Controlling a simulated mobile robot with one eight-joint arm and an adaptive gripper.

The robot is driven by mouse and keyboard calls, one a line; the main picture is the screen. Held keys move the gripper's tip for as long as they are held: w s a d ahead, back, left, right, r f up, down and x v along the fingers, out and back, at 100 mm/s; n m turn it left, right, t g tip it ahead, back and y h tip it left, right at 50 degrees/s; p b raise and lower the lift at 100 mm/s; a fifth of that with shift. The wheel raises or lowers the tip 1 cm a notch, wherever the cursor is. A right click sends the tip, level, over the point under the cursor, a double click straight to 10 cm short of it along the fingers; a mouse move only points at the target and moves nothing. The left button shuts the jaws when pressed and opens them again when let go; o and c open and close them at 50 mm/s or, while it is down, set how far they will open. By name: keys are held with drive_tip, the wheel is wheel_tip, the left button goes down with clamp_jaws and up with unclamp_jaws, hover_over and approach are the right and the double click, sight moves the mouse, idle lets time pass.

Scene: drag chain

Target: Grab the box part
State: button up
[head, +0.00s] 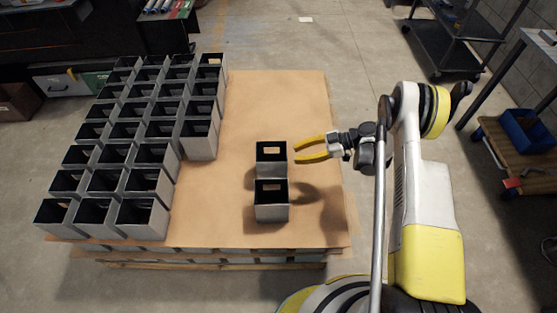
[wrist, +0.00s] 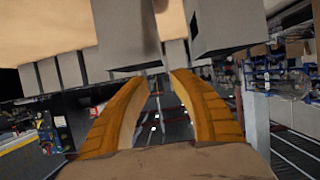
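Two grey open-topped box parts stand on the brown sheet, apart from the main group: a far box part (head: 271,169) and a near box part (head: 272,213). My gripper (head: 297,150) is open, with yellow fingers pointing left, just right of the far box part. No box shows clasped in it. In the wrist view, which appears upside down, the fingers (wrist: 155,79) are spread. One grey box (wrist: 127,35) lies ahead of them and another box (wrist: 222,25) is to the right. Whether the fingertips touch a box cannot be told.
Several rows of grey boxes (head: 129,184) fill the left side of the stack. The brown sheet (head: 275,100) is bare behind the two boxes. A dark cart (head: 455,45) and a blue bin (head: 527,130) stand at the right.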

sight(272, 163)
drive_tip(key=b+x, duration=0.1)
drive_tip(key=x, duration=0.2)
drive_tip(key=b+x, duration=0.2)
drive_tip(key=x, duration=0.2)
drive_tip(key=b+x, duration=0.1)
drive_tip(key=x, duration=0.3)
drive_tip(key=shift+s+d+f+b, duration=0.15)
drive_tip(key=shift+s+f+b, duration=0.05)
drive_tip(key=shift+s+b, duration=0.1)
drive_tip(key=shift+r, duration=0.1)
clamp_jaws()
